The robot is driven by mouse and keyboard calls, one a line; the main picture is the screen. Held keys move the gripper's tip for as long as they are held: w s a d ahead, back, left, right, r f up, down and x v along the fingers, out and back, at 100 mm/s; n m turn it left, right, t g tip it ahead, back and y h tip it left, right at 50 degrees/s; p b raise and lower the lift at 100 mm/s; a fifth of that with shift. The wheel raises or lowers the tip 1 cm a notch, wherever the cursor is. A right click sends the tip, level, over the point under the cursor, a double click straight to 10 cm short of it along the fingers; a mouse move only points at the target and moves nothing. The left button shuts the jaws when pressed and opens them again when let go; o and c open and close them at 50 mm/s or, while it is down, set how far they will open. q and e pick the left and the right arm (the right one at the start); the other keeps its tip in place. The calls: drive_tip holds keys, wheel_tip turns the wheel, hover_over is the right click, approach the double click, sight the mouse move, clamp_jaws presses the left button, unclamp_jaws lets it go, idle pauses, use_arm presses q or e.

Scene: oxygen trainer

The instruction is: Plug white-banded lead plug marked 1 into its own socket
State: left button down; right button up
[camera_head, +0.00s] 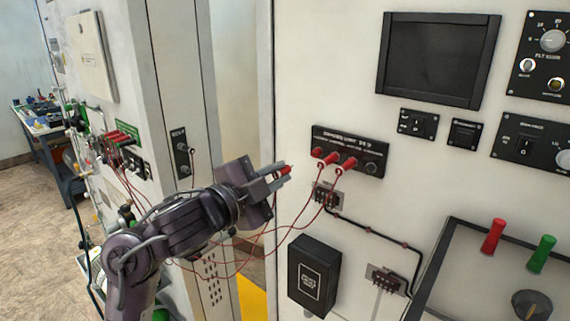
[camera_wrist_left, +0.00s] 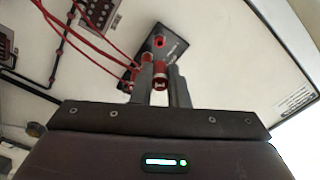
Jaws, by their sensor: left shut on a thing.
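My left gripper (camera_head: 284,174) is shut on a red lead plug (camera_head: 286,169), in front of the white wall and left of the black socket block (camera_head: 347,145). In the left wrist view the held plug (camera_wrist_left: 160,83) sits between the two fingers, with a pale band near its end. A number on it is too small to read. The socket block (camera_wrist_left: 176,50) lies beyond the fingertips there. Other red plugs (camera_head: 348,163) with red leads sit in the block, and a red round socket (camera_wrist_left: 158,41) shows in the wrist view. The held plug appears apart from the block.
Thin red leads (camera_head: 288,235) loop below the block and past my left arm. Below stand a small terminal strip (camera_head: 327,196), a black box (camera_head: 314,273) and a black cable (camera_head: 375,233). A grey tray with red and green handles (camera_head: 493,236) is at lower right.

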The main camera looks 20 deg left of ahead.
sight(288, 169)
use_arm(q)
drive_tip(key=shift+d, duration=0.1)
use_arm(e)
drive_tip(key=shift+s+d, duration=0.3)
drive_tip(key=shift+d, duration=0.5)
use_arm(q)
drive_tip(key=shift+b+x, duration=0.35)
drive_tip(key=shift+x, duration=0.4)
drive_tip(key=b+x, duration=0.1)
drive_tip(key=x, duration=0.2)
drive_tip(key=shift+w, duration=0.2)
drive_tip(key=shift+w+d, duration=0.2)
drive_tip(key=shift+w, duration=0.3)
use_arm(e)
drive_tip(key=shift+a+f, duration=0.25)
drive_tip(key=shift+f, duration=0.25)
drive_tip(key=shift+a+f, duration=0.25)
drive_tip(key=shift+f, duration=0.25)
drive_tip(key=shift+w+d, duration=0.1)
drive_tip(key=shift+d, duration=0.15)
drive_tip(key=shift+r, duration=0.25)
drive_tip(key=shift+a, duration=0.15)
use_arm(q)
drive_tip(key=shift+x, duration=1.2)
use_arm(e)
drive_tip(key=shift+f, duration=0.35)
